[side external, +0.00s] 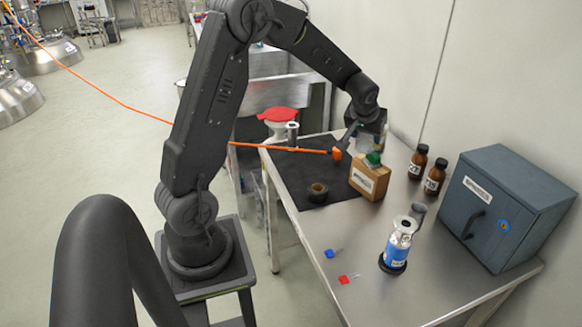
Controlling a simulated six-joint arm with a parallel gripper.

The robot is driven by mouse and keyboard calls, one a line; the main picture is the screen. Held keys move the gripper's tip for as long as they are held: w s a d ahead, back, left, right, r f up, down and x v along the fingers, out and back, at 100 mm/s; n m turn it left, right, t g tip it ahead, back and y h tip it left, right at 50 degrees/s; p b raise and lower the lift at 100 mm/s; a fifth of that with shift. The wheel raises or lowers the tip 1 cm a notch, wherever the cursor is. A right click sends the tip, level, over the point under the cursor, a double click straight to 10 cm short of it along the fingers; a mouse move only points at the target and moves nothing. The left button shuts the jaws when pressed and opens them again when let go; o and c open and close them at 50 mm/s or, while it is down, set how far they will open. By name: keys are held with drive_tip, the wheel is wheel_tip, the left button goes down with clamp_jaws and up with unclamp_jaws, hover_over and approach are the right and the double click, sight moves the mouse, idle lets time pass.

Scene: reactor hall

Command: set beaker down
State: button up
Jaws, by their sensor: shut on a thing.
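My gripper (366,136) is at the back of the steel table, above the far right part of the black mat (293,170). It is shut on a clear glass beaker (366,144), which shows as a pale, see-through shape between and below the fingers. The beaker looks roughly upright. Its lower part is hidden behind the wooden box, so I cannot tell whether it touches the surface.
A wooden box (369,178) with a green item on top stands just in front of the gripper. An orange cord ends in a plug (336,154) beside it. Tape (318,192), brown bottles (418,161), a blue-labelled canister (398,245) and a grey-blue cabinet (503,207) stand around.

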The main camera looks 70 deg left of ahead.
drive_tip(key=s+a+n+g+y, duration=0.1)
drive_tip(key=s+a+n, duration=0.2)
drive_tip(key=s+a, duration=0.55)
drive_tip(key=s+a+n+g+y, duration=0.1)
drive_tip(key=s+a+n+g, duration=0.15)
drive_tip(key=s+a, duration=0.65)
drive_tip(key=shift+n+t, duration=0.35)
drive_tip(key=shift+t, duration=0.1)
drive_tip(key=shift+w+a+f, duration=0.45)
drive_tip(key=shift+w+f, duration=0.05)
drive_tip(key=shift+f, duration=2.1)
drive_tip(key=shift+w+a+f, duration=0.5)
drive_tip(key=shift+w+f, duration=0.05)
drive_tip(key=shift+f, duration=2)
drive_tip(key=shift+w+a+f, duration=0.45)
drive_tip(key=shift+w+f, duration=0.05)
drive_tip(key=shift+f, duration=2.1)
drive_tip(key=shift+f, duration=0.1)
drive_tip(key=o, duration=0.9)
